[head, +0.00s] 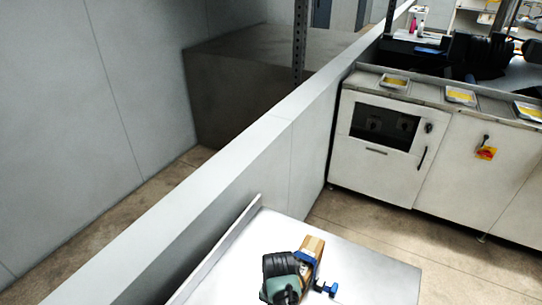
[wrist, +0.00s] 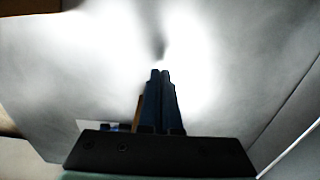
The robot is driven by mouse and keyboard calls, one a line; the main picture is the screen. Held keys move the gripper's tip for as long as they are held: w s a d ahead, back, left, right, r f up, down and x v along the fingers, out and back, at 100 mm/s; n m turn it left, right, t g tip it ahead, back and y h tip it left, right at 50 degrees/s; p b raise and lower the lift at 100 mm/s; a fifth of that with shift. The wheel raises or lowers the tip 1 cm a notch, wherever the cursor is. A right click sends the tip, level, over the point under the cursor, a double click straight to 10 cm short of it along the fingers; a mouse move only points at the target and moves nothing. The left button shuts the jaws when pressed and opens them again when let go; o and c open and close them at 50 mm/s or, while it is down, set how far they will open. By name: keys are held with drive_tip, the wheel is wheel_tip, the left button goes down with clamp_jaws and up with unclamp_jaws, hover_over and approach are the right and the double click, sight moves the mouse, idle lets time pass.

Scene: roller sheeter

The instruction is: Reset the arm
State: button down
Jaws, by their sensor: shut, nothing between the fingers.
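My gripper (wrist: 160,76) shows in the wrist view as two dark blue fingers side by side, shut with nothing between them. The fingers point over a pale, bright surface, with a dark smudge like a shadow beyond the tips. In the head view a black and teal body with blue parts stands over the pale table (head: 375,272) at the bottom; it looks like the end of my arm. The fingertips cannot be made out clearly there. A brown block-like thing (head: 314,244) shows just behind it.
A long grey partition wall (head: 235,160) runs diagonally beside the table. White cabinets (head: 385,150) with shallow trays holding something yellow (head: 460,96) stand at the right. A red and yellow switch (head: 486,153) is on one cabinet. The table's right part is clear.

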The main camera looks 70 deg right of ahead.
wheel_tip(320, 180, up, 9)
drive_tip(key=shift+d, duration=0.35)
